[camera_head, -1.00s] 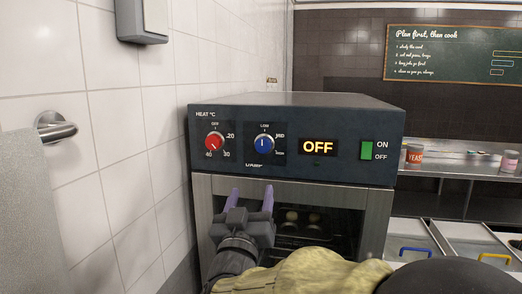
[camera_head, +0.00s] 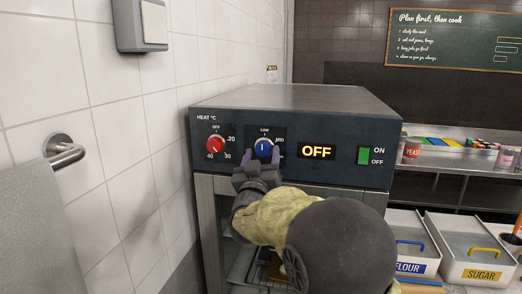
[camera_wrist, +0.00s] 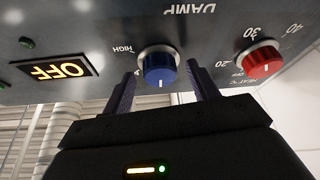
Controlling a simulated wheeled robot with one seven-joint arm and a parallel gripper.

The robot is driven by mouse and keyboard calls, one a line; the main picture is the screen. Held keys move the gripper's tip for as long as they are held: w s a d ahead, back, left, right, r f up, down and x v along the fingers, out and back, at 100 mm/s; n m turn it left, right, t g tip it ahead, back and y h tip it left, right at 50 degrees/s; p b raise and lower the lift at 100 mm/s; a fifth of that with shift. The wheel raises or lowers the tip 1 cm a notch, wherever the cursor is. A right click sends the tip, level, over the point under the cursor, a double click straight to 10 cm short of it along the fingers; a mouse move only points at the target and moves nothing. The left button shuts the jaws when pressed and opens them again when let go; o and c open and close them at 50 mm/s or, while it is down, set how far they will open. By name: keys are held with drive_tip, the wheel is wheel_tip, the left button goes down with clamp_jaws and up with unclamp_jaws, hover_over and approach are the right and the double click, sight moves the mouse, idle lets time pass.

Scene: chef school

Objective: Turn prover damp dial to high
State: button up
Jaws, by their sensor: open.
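The blue damp dial (camera_head: 264,148) is on the prover's dark control panel (camera_head: 340,128), between the red heat dial (camera_head: 215,145) and the lit OFF display (camera_head: 317,151). Its white mark points up toward LOW in the head view. My gripper (camera_head: 262,156) is open in front of the damp dial. In the wrist view, where the panel appears upside down, the gripper's two purple fingers (camera_wrist: 162,80) stand on either side of the blue dial (camera_wrist: 159,66). A gap shows on each side of it. HIGH is printed beside the dial there.
A green ON/OFF switch (camera_head: 364,155) is at the panel's right. A tiled wall (camera_head: 100,110) with a metal rail (camera_head: 64,151) is close on the left. Flour (camera_head: 411,267) and sugar bins (camera_head: 482,274) stand on the right.

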drive_tip(key=c, duration=1)
